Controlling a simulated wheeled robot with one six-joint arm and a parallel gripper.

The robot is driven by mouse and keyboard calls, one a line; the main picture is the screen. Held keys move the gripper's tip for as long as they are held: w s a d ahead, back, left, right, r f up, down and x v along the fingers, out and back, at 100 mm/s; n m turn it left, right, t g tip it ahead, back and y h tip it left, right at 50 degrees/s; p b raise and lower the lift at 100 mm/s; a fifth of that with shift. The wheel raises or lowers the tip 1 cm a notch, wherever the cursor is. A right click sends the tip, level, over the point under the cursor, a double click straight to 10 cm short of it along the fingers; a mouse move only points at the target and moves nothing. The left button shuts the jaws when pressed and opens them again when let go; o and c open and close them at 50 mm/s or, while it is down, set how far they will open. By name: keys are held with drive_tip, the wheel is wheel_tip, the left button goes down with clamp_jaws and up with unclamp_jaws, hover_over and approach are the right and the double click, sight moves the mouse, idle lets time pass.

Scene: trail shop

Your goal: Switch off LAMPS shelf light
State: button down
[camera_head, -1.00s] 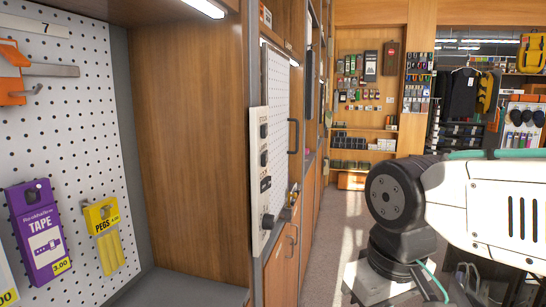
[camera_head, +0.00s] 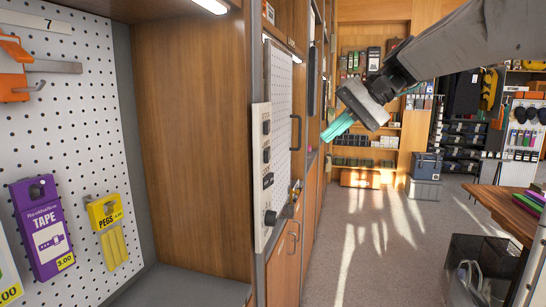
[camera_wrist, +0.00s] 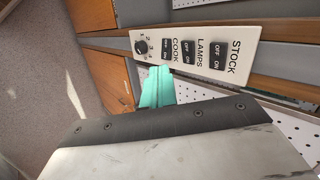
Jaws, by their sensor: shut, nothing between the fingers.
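The pale switch panel (camera_head: 259,200) is mounted upright on the cabinet side, with several dark controls. In the wrist view the panel (camera_wrist: 247,47) lies sideways, with labels STOCK, LAMPS and COOK and a numbered knob (camera_wrist: 141,48). The LAMPS switch (camera_wrist: 189,52) is a dark rocker marked OFF and ON, between the STOCK switch (camera_wrist: 217,56) and the COOK switch (camera_wrist: 167,50). I cannot tell which side is pressed. My gripper (camera_head: 328,136) is shut and empty, right of the panel over the aisle. Its teal fingers (camera_wrist: 155,88) point toward the panel's COOK end, seemingly apart from it.
A door handle (camera_head: 295,133) sticks out beside the panel. A lit strip lamp (camera_head: 211,6) is under the upper shelf at left. The aisle floor (camera_head: 350,240) is clear. A wooden table (camera_head: 505,210) and a dark bin (camera_head: 480,265) stand at right.

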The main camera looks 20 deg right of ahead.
drive_tip(key=shift+w+d+r, duration=0.35)
drive_tip(key=shift+d+r, duration=0.05)
approach(263, 172)
wheel_tip(263, 172, down, 3)
drive_tip(key=a, duration=0.1)
drive_tip(key=w+a, duration=0.1)
drive_tip(key=shift+w+a, duration=0.1)
drive_tip(key=shift+a, duration=0.3)
drive_tip(key=shift+d, duration=0.15)
